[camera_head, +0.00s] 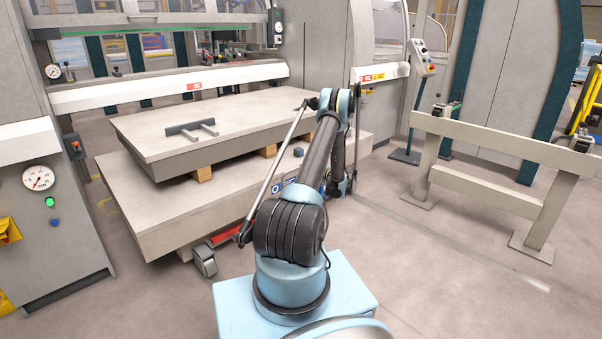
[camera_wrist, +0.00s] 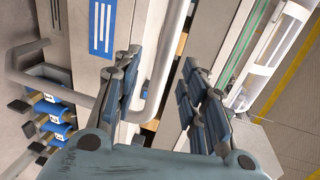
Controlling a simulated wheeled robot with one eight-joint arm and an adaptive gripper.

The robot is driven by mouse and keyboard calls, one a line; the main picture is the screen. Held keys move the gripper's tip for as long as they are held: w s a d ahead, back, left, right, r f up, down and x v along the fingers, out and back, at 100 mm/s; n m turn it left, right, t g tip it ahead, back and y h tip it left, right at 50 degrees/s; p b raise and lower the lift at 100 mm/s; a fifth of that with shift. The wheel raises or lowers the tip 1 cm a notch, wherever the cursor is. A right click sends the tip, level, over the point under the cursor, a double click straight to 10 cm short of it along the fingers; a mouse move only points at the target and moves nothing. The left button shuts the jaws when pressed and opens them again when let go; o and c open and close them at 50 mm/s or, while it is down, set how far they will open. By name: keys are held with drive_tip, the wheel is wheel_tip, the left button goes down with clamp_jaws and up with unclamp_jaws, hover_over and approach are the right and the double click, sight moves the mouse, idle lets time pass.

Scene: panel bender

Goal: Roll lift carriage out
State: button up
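The lift carriage (camera_head: 150,215) is a low, pale grey wheeled platform in front of the panel bender. It carries a thick pale slab (camera_head: 240,115) raised on wooden blocks (camera_head: 203,172). A caster wheel (camera_head: 204,262) shows at its near left corner. My gripper (camera_wrist: 160,60) is open in the wrist view, its two blue-grey fingers spread apart. A grey tubular handle (camera_wrist: 165,75) passes through the gap, closer to the left finger; contact cannot be told. In the head view my arm hides most of the carriage's right front, and the gripper is not clearly visible there.
The panel bender (camera_head: 165,88) stands behind the carriage, with a gauge cabinet (camera_head: 45,200) at left. A beige rail stand (camera_head: 490,185) and a control pedestal (camera_head: 415,90) are at right. In the wrist view, blue pedals (camera_wrist: 55,112) are at left. Floor at the lower right is clear.

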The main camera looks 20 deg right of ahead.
drive_tip(key=v, duration=0.6)
drive_tip(key=shift+s, duration=0.35)
drive_tip(key=shift+d, duration=0.1)
